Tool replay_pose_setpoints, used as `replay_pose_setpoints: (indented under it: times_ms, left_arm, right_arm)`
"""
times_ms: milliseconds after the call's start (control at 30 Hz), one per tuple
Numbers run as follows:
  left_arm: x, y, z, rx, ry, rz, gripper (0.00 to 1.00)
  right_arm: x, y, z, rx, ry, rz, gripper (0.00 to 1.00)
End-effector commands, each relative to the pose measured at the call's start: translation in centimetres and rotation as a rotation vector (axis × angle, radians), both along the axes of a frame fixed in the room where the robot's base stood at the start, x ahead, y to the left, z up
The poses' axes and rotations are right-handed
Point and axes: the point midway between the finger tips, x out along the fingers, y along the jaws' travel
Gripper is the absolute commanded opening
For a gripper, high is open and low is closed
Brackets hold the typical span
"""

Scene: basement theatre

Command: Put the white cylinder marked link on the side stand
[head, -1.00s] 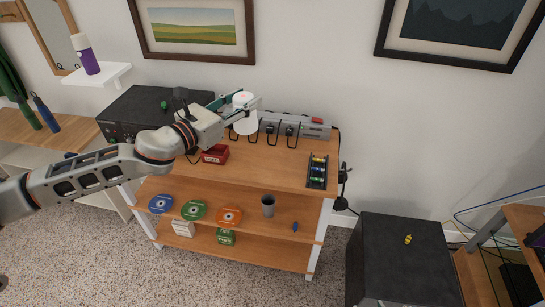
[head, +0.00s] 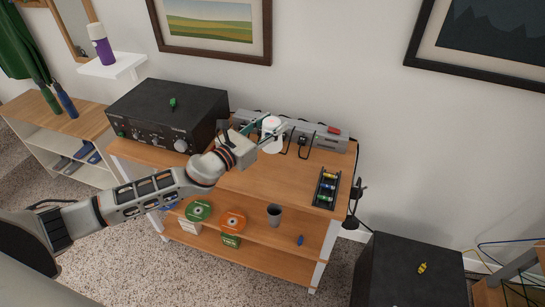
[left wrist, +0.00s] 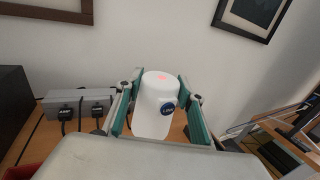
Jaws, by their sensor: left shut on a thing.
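The white cylinder (head: 272,138) is upright between the fingers of my left gripper (head: 268,131), above the back of the wooden shelf unit's top (head: 285,175). In the left wrist view the cylinder (left wrist: 152,110) shows a round dark blue "LINK" label and a small red mark on top. My left gripper's green-padded fingers (left wrist: 160,112) close on both its sides. Which piece is the side stand I cannot tell; a black box-shaped stand (head: 415,275) is at the lower right. My right gripper is not in view.
A grey power strip (head: 335,142) with plugs and cables runs along the shelf's back edge beside the cylinder. A black amplifier (head: 165,112) stands left, and a black battery tray (head: 327,189) right. A small yellow item (head: 422,268) lies on the black stand; the rest of its visible top looks clear.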

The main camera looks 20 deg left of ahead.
Motion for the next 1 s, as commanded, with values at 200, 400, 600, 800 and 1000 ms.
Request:
replay_pose_setpoints:
  times_ms: [200,400,600,800,1000]
  left_arm:
    - [0.0,0.0,-2.9,-0.003,0.001,0.001,0.13]
    - [0.1,-0.7,-4.4,-0.012,-0.007,-0.007,0.13]
    - [0.1,-0.4,-6.1,-0.009,-0.003,-0.003,0.13]
    - [0.0,0.0,-8.0,0.0,0.001,0.0,0.13]
    - [0.0,0.0,-8.5,0.001,0.0,0.0,0.13]
  right_arm:
    - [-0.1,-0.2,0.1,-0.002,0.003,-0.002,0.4]
    - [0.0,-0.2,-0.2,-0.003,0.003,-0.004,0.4]
    - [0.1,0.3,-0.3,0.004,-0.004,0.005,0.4]
    - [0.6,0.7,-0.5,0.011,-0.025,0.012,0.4]
    - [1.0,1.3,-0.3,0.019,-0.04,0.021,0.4]
